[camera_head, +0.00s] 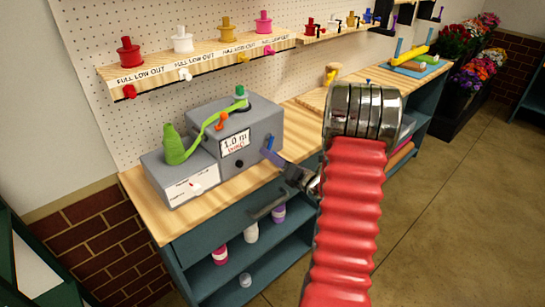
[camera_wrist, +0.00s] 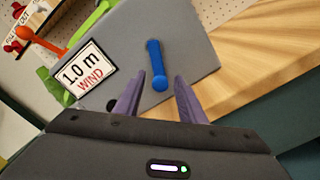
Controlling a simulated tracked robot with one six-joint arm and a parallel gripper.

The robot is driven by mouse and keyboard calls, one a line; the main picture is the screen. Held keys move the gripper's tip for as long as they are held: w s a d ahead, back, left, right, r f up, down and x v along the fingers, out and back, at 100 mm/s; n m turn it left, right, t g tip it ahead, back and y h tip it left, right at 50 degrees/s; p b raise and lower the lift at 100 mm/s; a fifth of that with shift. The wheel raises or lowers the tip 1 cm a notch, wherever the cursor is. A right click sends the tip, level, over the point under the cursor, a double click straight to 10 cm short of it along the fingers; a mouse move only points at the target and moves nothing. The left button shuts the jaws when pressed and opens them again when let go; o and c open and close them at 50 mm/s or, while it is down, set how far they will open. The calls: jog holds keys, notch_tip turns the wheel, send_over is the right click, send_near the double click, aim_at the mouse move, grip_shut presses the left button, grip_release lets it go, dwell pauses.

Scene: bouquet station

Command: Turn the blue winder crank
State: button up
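The blue winder crank (camera_wrist: 155,62) is on the face of the grey winder box (camera_wrist: 205,55), beside a "1.0 m WIND" label (camera_wrist: 84,75). Its arm runs nearly up and down in the wrist view, with the thicker knob at the lower end. My gripper (camera_wrist: 160,76) has its two purple fingers apart, one on each side of the knob, with a gap on both sides. In the head view the crank (camera_head: 270,142) is small on the box's right face, and my gripper (camera_head: 274,157) is right at it. Contact cannot be told.
A green spool (camera_head: 176,147) with a green ribbon and orange part sits on the winder's left (camera_head: 186,184). A wooden shelf (camera_head: 200,66) with coloured spools is above. The bench top (camera_head: 215,188) is clear in front; flowers (camera_head: 462,52) stand at the far right.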

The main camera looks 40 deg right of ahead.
jog(key=s, duration=1.3)
jog(key=shift+s+d, duration=0.2)
jog(key=shift+s, duration=0.2)
dwell(0.4)
